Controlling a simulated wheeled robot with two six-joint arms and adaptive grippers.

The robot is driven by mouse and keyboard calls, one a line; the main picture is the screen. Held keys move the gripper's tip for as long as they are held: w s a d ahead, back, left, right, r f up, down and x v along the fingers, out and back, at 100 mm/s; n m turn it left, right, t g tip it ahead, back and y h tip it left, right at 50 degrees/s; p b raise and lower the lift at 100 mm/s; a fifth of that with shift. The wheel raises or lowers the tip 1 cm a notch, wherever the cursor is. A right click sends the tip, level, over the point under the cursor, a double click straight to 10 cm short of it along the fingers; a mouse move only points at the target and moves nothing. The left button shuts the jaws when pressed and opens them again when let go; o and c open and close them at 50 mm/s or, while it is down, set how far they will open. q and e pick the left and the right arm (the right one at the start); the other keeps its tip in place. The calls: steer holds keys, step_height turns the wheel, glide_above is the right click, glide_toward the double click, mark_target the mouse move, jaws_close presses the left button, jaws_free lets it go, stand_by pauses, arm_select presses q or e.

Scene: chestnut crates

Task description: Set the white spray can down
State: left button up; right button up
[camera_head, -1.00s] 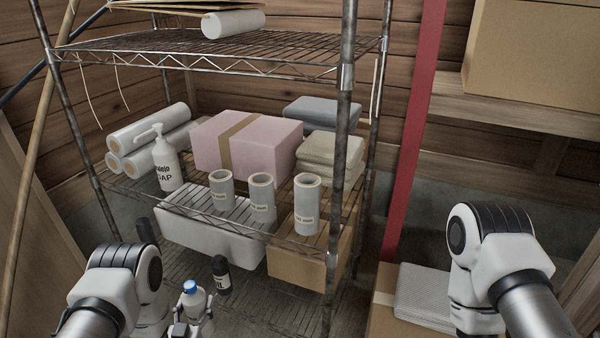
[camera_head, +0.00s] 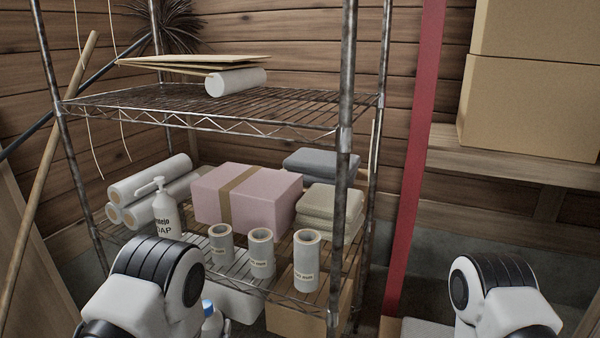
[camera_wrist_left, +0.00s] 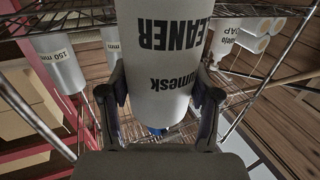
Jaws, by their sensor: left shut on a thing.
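The white spray can (camera_wrist_left: 158,45) fills the upper middle of the left wrist view, with upside-down dark lettering that includes "CLEANER". My left gripper (camera_wrist_left: 160,92) is shut on it, one finger on each side. In the head view, the white spray can (camera_head: 212,325) shows its blue cap and part of its body at the lower edge, in front of the shelf unit. My left arm hides most of the gripper there. My right arm shows at the lower right of the head view, but its gripper is out of the picture.
The wire shelf (camera_head: 225,262) holds a soap bottle (camera_head: 166,212), a pink box (camera_head: 246,195), several grey tubes, white rolls and folded cloths. A metal post (camera_head: 344,160) stands at its front corner. A white bin (camera_head: 238,302) and a cardboard box (camera_head: 292,318) sit below.

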step_height(320, 180, up, 26)
steer(key=p, duration=2.4)
steer(key=shift+p, duration=0.3)
steer(key=shift+s, duration=0.1)
